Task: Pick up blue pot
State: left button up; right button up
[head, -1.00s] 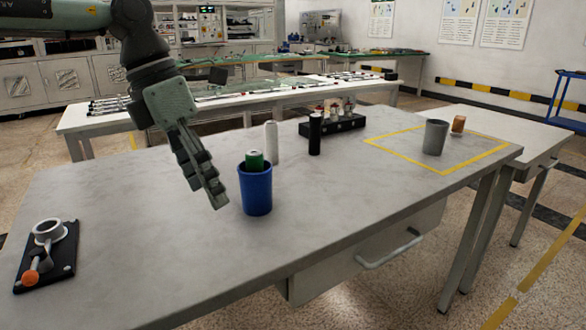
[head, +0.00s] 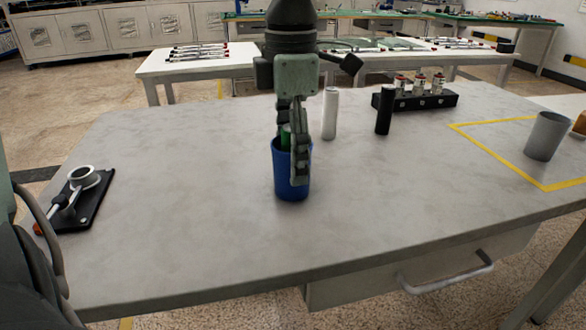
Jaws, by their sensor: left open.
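The blue pot (head: 286,188) stands upright on the grey table, near the middle of the head view. A green can (head: 285,138) sits inside it, mostly hidden by my left gripper. My left gripper (head: 298,168) points down at the pot, with its jaws open. One finger shows in front of the pot's right side and overlaps it. The other finger is largely hidden, so I cannot tell whether either touches the pot. My right gripper is not in view.
A white cylinder (head: 330,114) and a black cylinder (head: 385,110) stand behind and right of the pot. A black rack (head: 425,101) is farther back. A grey cup (head: 547,136) stands by the yellow outline. A black fixture (head: 84,205) lies at left. The table's front is clear.

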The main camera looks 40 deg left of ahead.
pick_arm(q)
jog(key=shift+f, duration=1.25)
jog(key=c, duration=1.3)
jog(key=shift+o, duration=0.2)
jog(key=shift+r, duration=0.1)
